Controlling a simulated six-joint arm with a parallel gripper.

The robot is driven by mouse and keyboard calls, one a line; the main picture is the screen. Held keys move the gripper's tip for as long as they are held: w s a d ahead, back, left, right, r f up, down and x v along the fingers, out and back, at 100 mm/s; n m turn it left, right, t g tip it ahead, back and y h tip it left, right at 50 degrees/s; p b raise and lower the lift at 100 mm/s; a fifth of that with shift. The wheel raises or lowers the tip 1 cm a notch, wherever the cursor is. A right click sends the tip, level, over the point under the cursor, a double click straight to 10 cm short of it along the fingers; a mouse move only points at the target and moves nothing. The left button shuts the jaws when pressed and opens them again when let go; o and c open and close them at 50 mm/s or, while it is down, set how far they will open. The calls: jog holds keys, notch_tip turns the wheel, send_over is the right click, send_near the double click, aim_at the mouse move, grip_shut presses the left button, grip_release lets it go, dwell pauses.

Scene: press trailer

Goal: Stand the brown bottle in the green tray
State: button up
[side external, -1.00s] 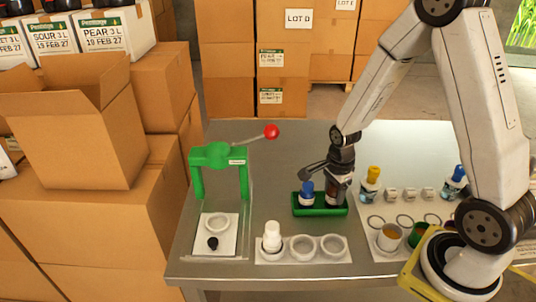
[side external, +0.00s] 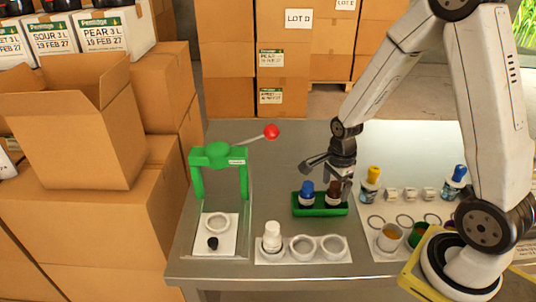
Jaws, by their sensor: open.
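The brown bottle (side external: 333,195) stands upright in the right part of the green tray (side external: 319,210). A blue-capped bottle (side external: 306,194) stands in the tray to its left. My gripper (side external: 338,180) is open, just above and around the top of the brown bottle. I cannot tell whether its fingers touch the bottle.
A green press (side external: 218,157) with a red-knobbed lever stands at the left of the metal table. A white bottle (side external: 271,237) stands in a white holder in front of the tray. A yellow-capped bottle (side external: 370,184) stands right of the tray. The table behind the tray is clear.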

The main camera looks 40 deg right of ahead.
jog(key=shift+r, duration=5)
jog(key=shift+a, duration=0.1)
jog(key=s+a+f+n+t, duration=0.1)
jog(key=a+n, duration=0.3)
jog(key=n, duration=0.6)
jog(key=s+a+f+n+t, duration=0.1)
jog(key=a+n, duration=0.3)
jog(key=n, duration=0.7)
jog(key=shift+s+a+f+n+t, duration=0.35)
jog(key=shift+s+f, duration=0.1)
jog(key=shift+s, duration=0.3)
